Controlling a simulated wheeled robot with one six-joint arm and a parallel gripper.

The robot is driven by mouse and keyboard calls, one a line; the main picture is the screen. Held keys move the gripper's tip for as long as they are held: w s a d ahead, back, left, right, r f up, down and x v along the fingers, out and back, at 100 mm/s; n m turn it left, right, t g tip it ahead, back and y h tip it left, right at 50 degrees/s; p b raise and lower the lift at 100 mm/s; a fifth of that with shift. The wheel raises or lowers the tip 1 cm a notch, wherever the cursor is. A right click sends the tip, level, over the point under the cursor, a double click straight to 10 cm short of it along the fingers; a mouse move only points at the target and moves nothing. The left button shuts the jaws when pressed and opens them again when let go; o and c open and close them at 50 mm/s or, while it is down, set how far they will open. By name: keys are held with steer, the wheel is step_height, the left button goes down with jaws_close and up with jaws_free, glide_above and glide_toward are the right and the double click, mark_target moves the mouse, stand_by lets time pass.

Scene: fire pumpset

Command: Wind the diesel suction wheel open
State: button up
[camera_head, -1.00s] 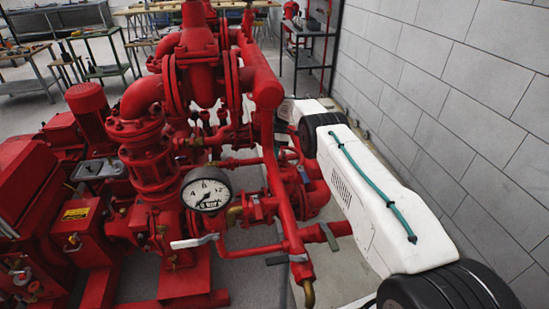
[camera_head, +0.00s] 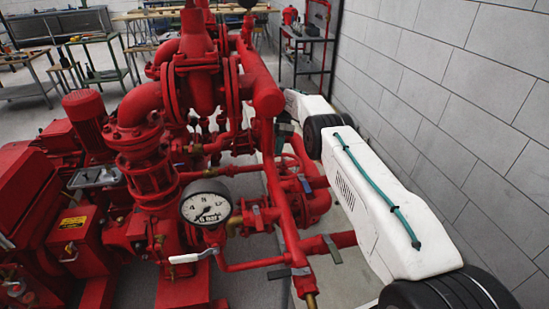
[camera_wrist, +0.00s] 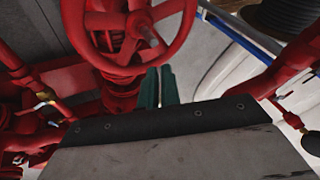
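A red handwheel (camera_wrist: 130,35) with spokes and a pale stem end fills the top middle of the wrist view. In the head view, part of a red wheel (camera_head: 292,165) shows behind the upright red pipe. I cannot tell for certain that it is the diesel suction wheel. My gripper (camera_wrist: 159,72) shows two green fingers just below the wheel's lower rim.
A round pressure gauge (camera_head: 206,202) and a lever-handled valve (camera_head: 193,256) stand in front of the pipework. Red pipes (camera_wrist: 35,85) flank my gripper in the wrist view. A grey block wall (camera_head: 450,100) runs close along my arm's right side.

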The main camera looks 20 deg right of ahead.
steer(key=o, duration=0.6)
steer(key=r, duration=0.3)
steer(key=d+r, duration=0.1)
steer(key=shift+w+r, duration=0.3)
steer(key=shift+w, duration=0.1)
steer(key=d+f+m+t+h, duration=0.1)
steer(key=d+m, duration=0.1)
steer(key=m, duration=0.3)
steer(key=d+f+m+t+h, duration=0.1)
steer(key=d+m+t, duration=0.1)
steer(key=m, duration=0.3)
steer(key=w+d+f+m+t+h, duration=0.1)
steer(key=d+m+t+h, duration=0.1)
steer(key=m, duration=0.3)
steer(key=shift+d+m, duration=0.4)
steer(key=shift+d, duration=0.2)
steer(key=shift+f+m, duration=0.1)
steer(key=shift+m, duration=0.2)
steer(key=shift+f, duration=0.35)
step_height(320, 180, down, 7)
steer(key=shift+w+d, duration=0.1)
steer(key=shift+d, duration=0.05)
jaws_close()
